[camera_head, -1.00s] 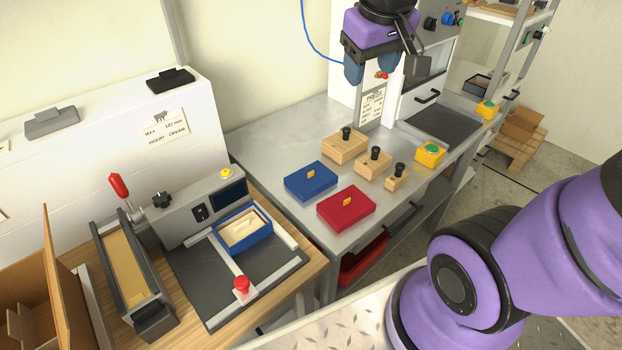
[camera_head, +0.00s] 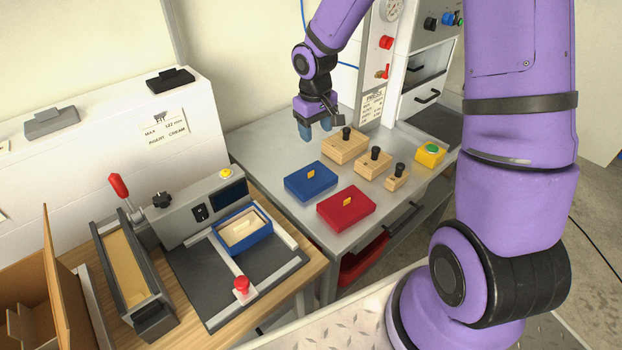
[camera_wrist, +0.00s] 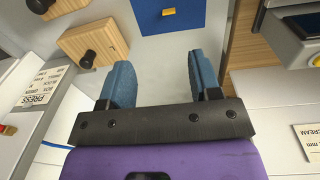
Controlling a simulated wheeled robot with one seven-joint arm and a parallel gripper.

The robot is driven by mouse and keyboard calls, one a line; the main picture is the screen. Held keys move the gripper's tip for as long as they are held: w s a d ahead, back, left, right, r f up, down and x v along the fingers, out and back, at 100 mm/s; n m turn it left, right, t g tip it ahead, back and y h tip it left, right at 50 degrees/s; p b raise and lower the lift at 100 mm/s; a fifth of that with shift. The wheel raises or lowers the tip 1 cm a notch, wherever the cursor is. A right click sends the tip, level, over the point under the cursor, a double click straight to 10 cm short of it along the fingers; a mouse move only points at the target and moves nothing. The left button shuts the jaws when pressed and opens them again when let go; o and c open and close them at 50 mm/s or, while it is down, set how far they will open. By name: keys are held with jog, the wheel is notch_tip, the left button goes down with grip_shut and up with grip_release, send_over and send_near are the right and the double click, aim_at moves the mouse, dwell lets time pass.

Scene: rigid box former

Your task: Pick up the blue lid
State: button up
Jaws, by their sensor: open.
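The blue lid (camera_head: 311,181) lies flat on the grey metal table, with a small yellow tab on its top. It also shows at the top edge of the wrist view (camera_wrist: 168,16), partly cut off, ahead of the fingers. My gripper (camera_head: 317,131) is above the table behind the lid, apart from it. In the wrist view my gripper (camera_wrist: 158,80) has two blue fingers spread wide, with only bare table between them.
A red lid (camera_head: 346,208) lies in front of the blue lid. Several wooden blocks with black knobs (camera_head: 345,146) stand to the right, near my gripper. A blue open box (camera_head: 243,232) sits in the fixture at left. A green button on a yellow box (camera_head: 430,154) is farther right.

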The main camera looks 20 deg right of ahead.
aim_at(311, 177)
jog(key=shift+w+a+f, duration=0.15)
jog(key=shift+w+f, duration=0.05)
jog(key=shift+f, duration=2.3)
jog(key=shift+w+a+f, duration=0.15)
jog(key=shift+w+f, duration=0.05)
jog(key=shift+f, duration=2.25)
jog(key=shift+w+a+f, duration=0.15)
jog(key=shift+w+f, duration=0.05)
jog(key=shift+f, duration=2.3)
jog(key=c, duration=1)
jog(key=shift+r, duration=0.1)
